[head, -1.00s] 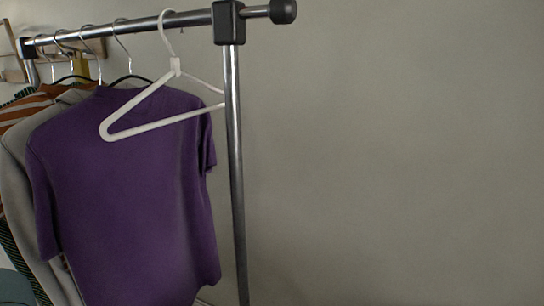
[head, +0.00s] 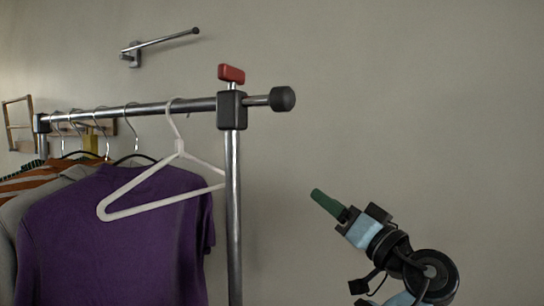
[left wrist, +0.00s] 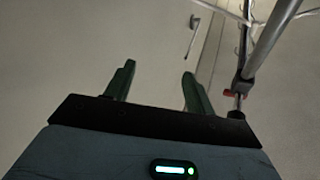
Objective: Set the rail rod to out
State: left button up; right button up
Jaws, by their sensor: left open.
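The clothes rack's metal rail rod (head: 257,100) pokes a short way out of a black corner block (head: 232,110) and ends in a black knob (head: 283,99). A red handle (head: 231,73) stands on top of the block. The rail (left wrist: 275,33) and red handle (left wrist: 230,93) also show at the right of the left wrist view. My left gripper (head: 315,193) is right of and below the knob in the head view, apart from it. In the left wrist view its two green fingers (left wrist: 159,68) stand apart with nothing between them. My right gripper is not in view.
A white hanger (head: 155,205) and a purple shirt (head: 115,235) hang on the rail left of the upright post (head: 233,190). A thin metal wall rod (head: 165,41) is fixed above. The wall right of the knob is bare and clear.

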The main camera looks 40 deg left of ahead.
aim_at(272, 93)
pick_arm(q)
jog(key=s+d+r+n+g, duration=0.1)
jog(key=s+r+n+g, duration=0.2)
jog(key=r, duration=0.2)
jog(key=s+d+r+n+g, duration=0.1)
jog(key=s+r+n+g, duration=0.3)
jog(key=r, duration=0.1)
jog(key=s+d+r+n+g, duration=0.1)
jog(key=s+r+n+g, duration=0.2)
jog(key=r, duration=0.3)
jog(key=shift+s+r+n+g, duration=0.1)
jog(key=shift+s+n+g, duration=0.3)
jog(key=shift+s+n, duration=0.3)
jog(key=shift+p+x, duration=0.4)
jog(key=shift+x, duration=3.5)
jog(key=shift+w, duration=0.15)
grip_shut()
